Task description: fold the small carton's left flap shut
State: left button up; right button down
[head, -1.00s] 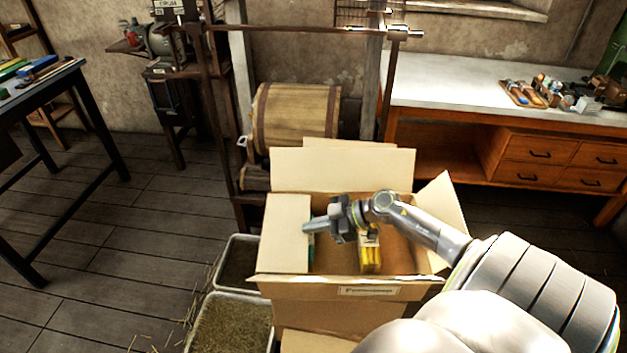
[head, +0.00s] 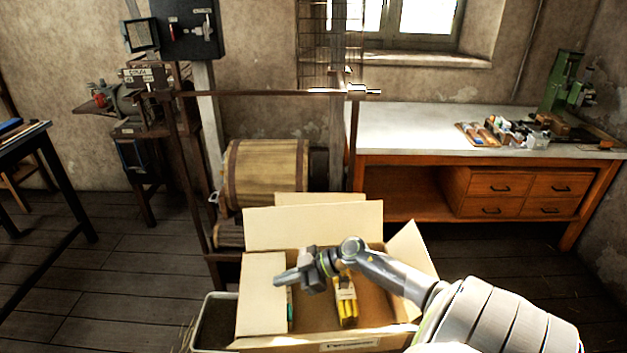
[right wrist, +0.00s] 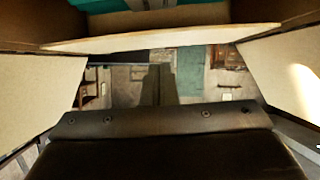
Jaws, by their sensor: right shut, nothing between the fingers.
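The small carton (head: 350,343) is a brown cardboard box with a label on its front, low in the middle of the head view. Its left flap (head: 262,305) is a pale panel lying inward over the left side of the opening. My right gripper (head: 277,279) is shut and empty, its tips over the flap near the inner edge. I cannot tell whether they touch. The back flap (head: 313,226) stands up and the right flap (head: 412,252) leans outward. Cardboard panels (right wrist: 40,100) fill the sides of the right wrist view. My left gripper is out of view.
Yellow goods (head: 346,308) and a green item (head: 290,312) sit inside the carton. A bin (head: 214,322) stands at its left. Behind are a wooden barrel (head: 265,172) and a workbench (head: 420,135). Dark floor lies open at the left.

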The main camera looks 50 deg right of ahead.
notch_tip(320, 180, up, 3)
jog(key=shift+s+a+f+p, duration=0.1)
jog(key=shift+f+p, duration=0.05)
jog(key=shift+p, duration=0.7)
pick_arm(q)
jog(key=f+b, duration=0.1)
jog(key=b, duration=0.1)
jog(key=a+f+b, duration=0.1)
jog(key=b, duration=0.1)
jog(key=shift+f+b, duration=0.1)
jog(key=shift+b, duration=0.25)
pick_arm(e)
jog(key=s+d+f, duration=0.4)
jog(key=s+d, duration=0.2)
jog(key=d, duration=0.1)
jog(key=shift+s, duration=0.15)
